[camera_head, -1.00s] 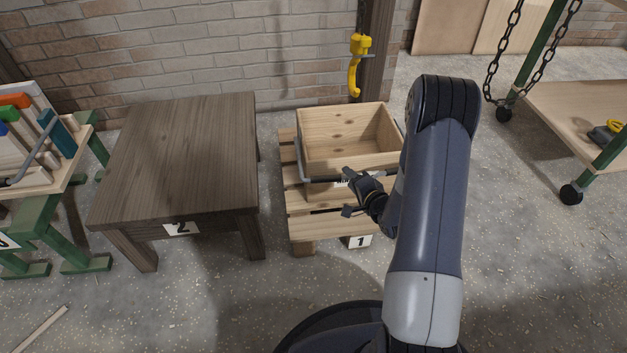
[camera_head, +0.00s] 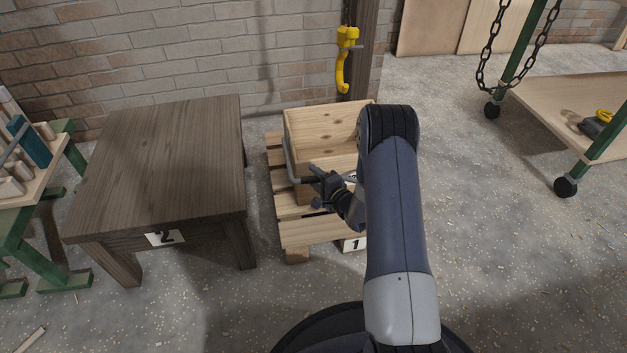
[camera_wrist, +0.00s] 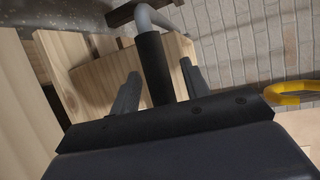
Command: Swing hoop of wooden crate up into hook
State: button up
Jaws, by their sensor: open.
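The wooden crate (camera_head: 322,122) sits on a low slatted pallet (camera_head: 303,231), partly hidden by my arm. Its grey hoop (camera_head: 289,160) hangs down across the crate's front; its right part is hidden. My gripper (camera_head: 317,183) is at the hoop's front bar and open. In the wrist view, the hoop's black grip (camera_wrist: 153,62) lies between the fingers of my gripper (camera_wrist: 160,70), with gaps at both sides. The yellow hook (camera_head: 342,68) hangs above and behind the crate. Part of it shows at the right of the wrist view (camera_wrist: 290,92).
A dark wooden table (camera_head: 165,165) marked 2 stands left of the pallet. A green-legged stand with tools (camera_head: 30,150) is at the far left. A chain-hung wooden platform (camera_head: 565,105) on wheels is at the right. Brick wall and a dark post stand behind.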

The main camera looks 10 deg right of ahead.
jog(key=shift+w+a+f, duration=0.15)
jog(key=shift+w+a, duration=0.15)
jog(key=shift+w, duration=0.3)
jog(key=shift+c, duration=0.5)
grip_shut()
